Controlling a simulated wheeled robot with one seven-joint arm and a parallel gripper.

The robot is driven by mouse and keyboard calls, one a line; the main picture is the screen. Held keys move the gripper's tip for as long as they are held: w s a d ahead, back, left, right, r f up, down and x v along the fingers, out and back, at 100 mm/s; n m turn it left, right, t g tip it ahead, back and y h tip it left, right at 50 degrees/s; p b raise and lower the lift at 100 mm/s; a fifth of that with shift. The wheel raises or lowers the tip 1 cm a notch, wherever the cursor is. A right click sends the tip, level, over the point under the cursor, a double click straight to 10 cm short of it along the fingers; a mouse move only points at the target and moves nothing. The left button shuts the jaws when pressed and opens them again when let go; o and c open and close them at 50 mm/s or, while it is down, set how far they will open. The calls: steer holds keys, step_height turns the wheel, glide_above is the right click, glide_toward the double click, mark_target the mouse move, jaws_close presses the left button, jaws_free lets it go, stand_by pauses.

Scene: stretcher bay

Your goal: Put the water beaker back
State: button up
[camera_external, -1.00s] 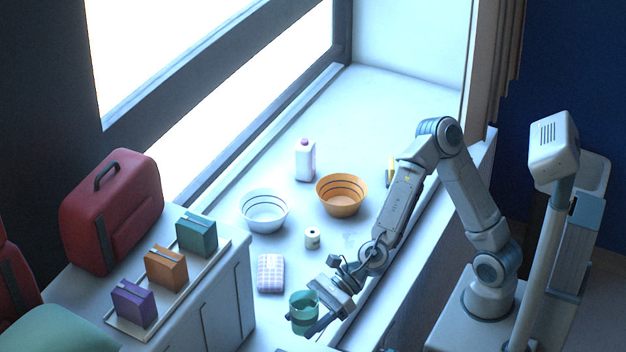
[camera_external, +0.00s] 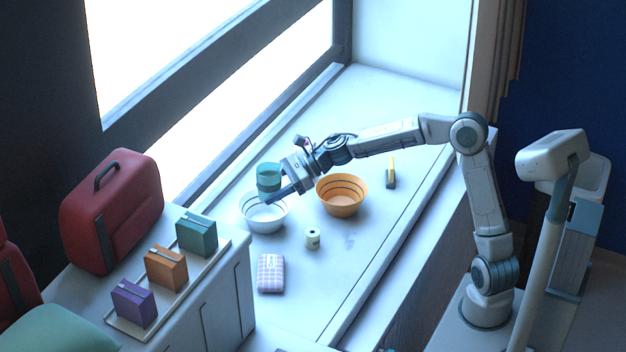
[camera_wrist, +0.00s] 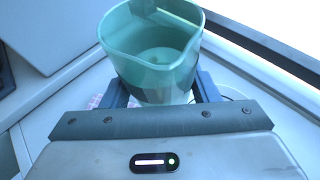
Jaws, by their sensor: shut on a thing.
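The teal-green water beaker (camera_external: 269,178) is upright in my gripper (camera_external: 272,188), above the white bowl in the external view. In the wrist view the beaker (camera_wrist: 150,65) stands between the two fingers of my gripper (camera_wrist: 160,90), its open rim toward the camera. My gripper is shut on it. I cannot tell the water level inside. The beaker covers part of the white bowl's (camera_external: 264,219) far rim.
An orange bowl (camera_external: 341,199) stands right of the white bowl. Small boxes stand on a tray (camera_external: 222,252) at left.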

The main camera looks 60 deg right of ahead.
steer(key=d+m+t+h+b, duration=0.1)
steer(key=d+m+b, duration=0.1)
steer(key=d, duration=2.5)
steer(key=s+d+f+m+t+h, duration=0.1)
steer(key=s+d+f, duration=0.25)
steer(key=d, duration=0.75)
steer(key=s+d+f+h, duration=0.15)
steer(key=s+d, duration=0.25)
steer(key=d, duration=0.7)
steer(key=shift+y, duration=0.35)
steer(key=x, duration=0.4)
steer(key=f+x, duration=0.1)
steer(key=x, duration=0.4)
steer(key=s+f+x, duration=0.1)
steer(key=x, duration=0.3)
steer(key=shift+w+a, duration=0.1)
steer(key=shift+f, duration=2)
steer(key=shift+f, duration=0.2)
steer(key=o, duration=1)
steer(key=shift+r, duration=0.1)
steer(key=shift+o, duration=0.2)
